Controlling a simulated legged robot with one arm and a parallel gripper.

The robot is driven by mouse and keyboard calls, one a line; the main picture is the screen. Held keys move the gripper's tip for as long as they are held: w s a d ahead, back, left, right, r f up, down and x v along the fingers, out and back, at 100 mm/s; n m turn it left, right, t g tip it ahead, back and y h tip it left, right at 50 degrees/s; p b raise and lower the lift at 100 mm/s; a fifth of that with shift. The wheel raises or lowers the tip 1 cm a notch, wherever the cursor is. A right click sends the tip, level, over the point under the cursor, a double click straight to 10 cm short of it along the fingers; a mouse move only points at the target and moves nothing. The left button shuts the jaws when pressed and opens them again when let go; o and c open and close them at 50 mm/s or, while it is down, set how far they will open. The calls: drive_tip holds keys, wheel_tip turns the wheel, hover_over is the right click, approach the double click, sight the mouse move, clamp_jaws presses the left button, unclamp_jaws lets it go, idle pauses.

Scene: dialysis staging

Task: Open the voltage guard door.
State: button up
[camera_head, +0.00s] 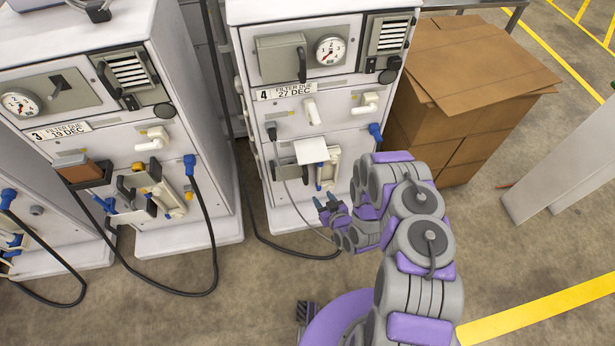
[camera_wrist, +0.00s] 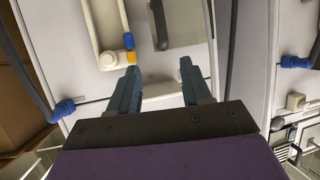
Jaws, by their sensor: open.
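A closed grey panel door with a dark handle (camera_head: 283,58) is on the upper front of the number 4 machine (camera_head: 240,150), beside a round gauge. A smaller grey panel (camera_wrist: 190,22) with a dark upright handle (camera_wrist: 160,25) is low on that machine, near a white pipe piece with a blue and yellow end (camera_wrist: 128,48). No label shows which panel is the voltage guard door. My gripper (camera_head: 325,200) is open and empty, low in front of the number 4 machine. In the wrist view its fingers (camera_wrist: 158,68) point at the lower panel area, apart from the handle.
The number 3 machine (camera_head: 120,95) stands left, with cables looping to the floor. Another cable (camera_head: 265,238) lies between the machines. Stacked cardboard boxes (camera_head: 475,75) stand right of the number 4 machine. The floor at the right is mostly clear.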

sight(307, 178)
drive_tip(key=b+x, duration=0.2)
drive_tip(key=x, duration=0.6)
drive_tip(key=b+x, duration=0.1)
drive_tip(key=x, duration=0.8)
drive_tip(key=shift+s+a+f+b, duration=0.1)
drive_tip(key=shift+s+a+b, duration=0.15)
drive_tip(key=shift+b, duration=0.15)
clamp_jaws()
